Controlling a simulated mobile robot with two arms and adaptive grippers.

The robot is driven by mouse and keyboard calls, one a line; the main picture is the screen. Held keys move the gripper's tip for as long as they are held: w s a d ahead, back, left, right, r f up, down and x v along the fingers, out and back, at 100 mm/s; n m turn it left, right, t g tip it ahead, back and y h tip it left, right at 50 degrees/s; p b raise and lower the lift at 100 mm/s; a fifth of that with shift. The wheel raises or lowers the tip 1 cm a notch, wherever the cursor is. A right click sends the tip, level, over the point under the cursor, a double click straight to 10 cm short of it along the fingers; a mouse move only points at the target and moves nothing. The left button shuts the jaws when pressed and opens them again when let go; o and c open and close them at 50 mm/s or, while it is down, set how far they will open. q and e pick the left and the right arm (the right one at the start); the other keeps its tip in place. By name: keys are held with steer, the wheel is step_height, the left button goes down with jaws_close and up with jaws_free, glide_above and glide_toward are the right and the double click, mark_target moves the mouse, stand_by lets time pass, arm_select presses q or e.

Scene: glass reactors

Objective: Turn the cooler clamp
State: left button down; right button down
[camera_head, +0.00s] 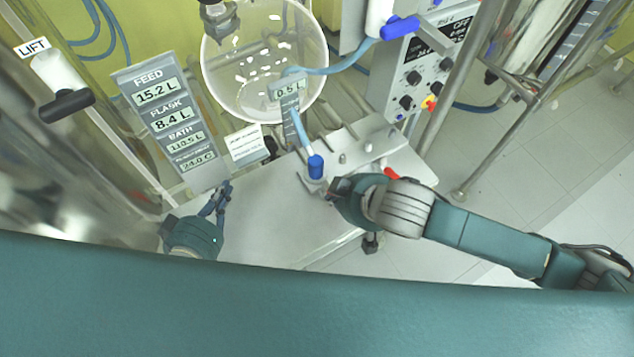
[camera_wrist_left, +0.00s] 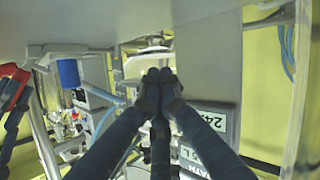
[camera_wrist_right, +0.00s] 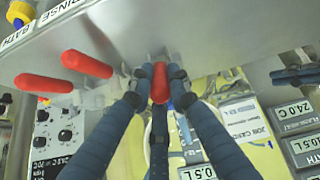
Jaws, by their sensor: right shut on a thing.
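My right gripper (camera_wrist_right: 160,82) is shut on a red handle (camera_wrist_right: 160,90) under the pale metal top in the right wrist view. In the head view my right gripper (camera_head: 334,188) is at the table's right part, beside a blue-capped fitting (camera_head: 316,166); its own arm hides the held handle there. I cannot tell from any label whether this red handle is the cooler clamp. My left gripper (camera_head: 222,192) is over the table's left edge, away from the handle. In the left wrist view its fingertips (camera_wrist_left: 159,76) are together with nothing seen between them.
Two more red handles (camera_wrist_right: 87,64) (camera_wrist_right: 43,83) stick out left of the held one. A glass vessel (camera_head: 264,70) stands behind the table (camera_head: 270,215). A display panel (camera_head: 170,120) is at left, a control box (camera_head: 425,60) at right. Metal posts stand at far right.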

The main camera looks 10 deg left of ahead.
arm_select(q)
steer(key=d+g+h, duration=0.1)
steer(key=d+h, duration=0.1)
steer(key=d, duration=0.1)
steer(key=w+d+m+g+h, duration=0.1)
steer(key=d+h, duration=0.2)
steer(key=d, duration=0.1)
steer(key=w+d+g+h, duration=0.1)
steer(key=d+h, duration=0.2)
steer(key=shift+d+f, duration=0.15)
steer(key=shift+d, duration=0.25)
steer(key=m+g+h, duration=0.1)
steer(key=d+m+g+h, duration=0.1)
steer(key=s+r+m+h, duration=0.1)
steer(key=shift+d+m+g+h, duration=0.3)
steer(key=shift+g+h, duration=0.1)
steer(key=d+m, duration=0.1)
steer(key=d, duration=0.2)
steer(key=w+d+g+h, duration=0.1)
steer(key=d, duration=0.1)
steer(key=w+d+m+g+h, duration=0.1)
steer(key=d, duration=0.2)
steer(key=shift+w+d+r+m, duration=0.15)
steer(key=shift+d+r+m, duration=0.15)
steer(key=shift+d, duration=0.05)
